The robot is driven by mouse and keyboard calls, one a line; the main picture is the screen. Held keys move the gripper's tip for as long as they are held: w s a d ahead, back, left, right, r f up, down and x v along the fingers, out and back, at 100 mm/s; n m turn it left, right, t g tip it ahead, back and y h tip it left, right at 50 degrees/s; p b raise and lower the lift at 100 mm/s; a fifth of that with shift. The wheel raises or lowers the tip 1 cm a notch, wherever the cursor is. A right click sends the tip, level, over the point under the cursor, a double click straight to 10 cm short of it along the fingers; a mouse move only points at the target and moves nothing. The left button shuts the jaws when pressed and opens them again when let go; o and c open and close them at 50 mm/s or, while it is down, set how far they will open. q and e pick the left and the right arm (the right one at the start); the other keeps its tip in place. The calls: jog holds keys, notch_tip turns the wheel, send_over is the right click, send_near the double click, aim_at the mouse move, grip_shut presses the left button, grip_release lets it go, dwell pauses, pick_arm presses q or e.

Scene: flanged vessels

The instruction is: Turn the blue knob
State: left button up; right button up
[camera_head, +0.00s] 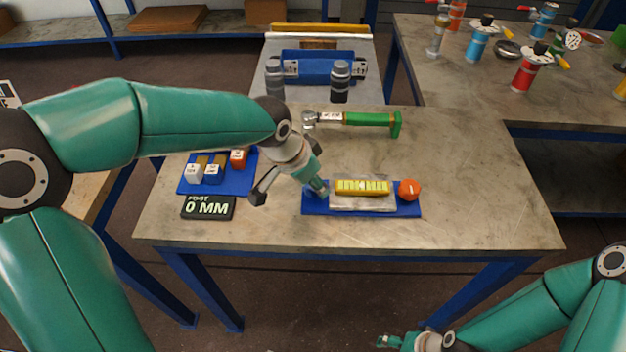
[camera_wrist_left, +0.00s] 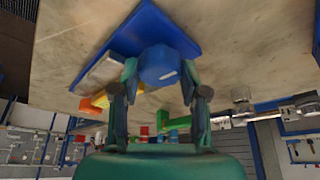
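The blue knob (camera_wrist_left: 158,66), with a white mark on its face, shows in the left wrist view at the end of a blue base plate. My left gripper (camera_wrist_left: 159,78) has one finger on each side of it, close to its sides; I cannot tell if they touch. In the head view my left gripper (camera_head: 317,186) is pointed down at the left end of the device's blue base (camera_head: 360,211), and it hides the blue knob. The device carries a yellow scale (camera_head: 362,187) and an orange knob (camera_head: 409,189) at its right end. My right gripper (camera_head: 390,341) is low, clear of the table.
A black display reading 0 MM (camera_head: 208,207) and a blue tray (camera_head: 215,186) with small blocks lie to the left. A green-handled tool (camera_head: 365,119) lies behind the device. Two grey cylinders stand farther back. The table's front right is bare.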

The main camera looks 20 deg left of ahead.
pick_arm(q)
jog(key=c, duration=0.3)
jog(key=shift+r+m+p, duration=0.1)
jog(key=shift+m+p, duration=0.25)
jog(key=shift+m, duration=0.05)
jog(key=shift+m+h, duration=0.3)
jog(key=shift+m, duration=0.1)
jog(key=o, duration=1.1)
jog(key=v, duration=1.1)
jog(key=shift+a+r, duration=0.15)
jog(key=shift+r, duration=0.25)
jog(key=shift+f, duration=0.1)
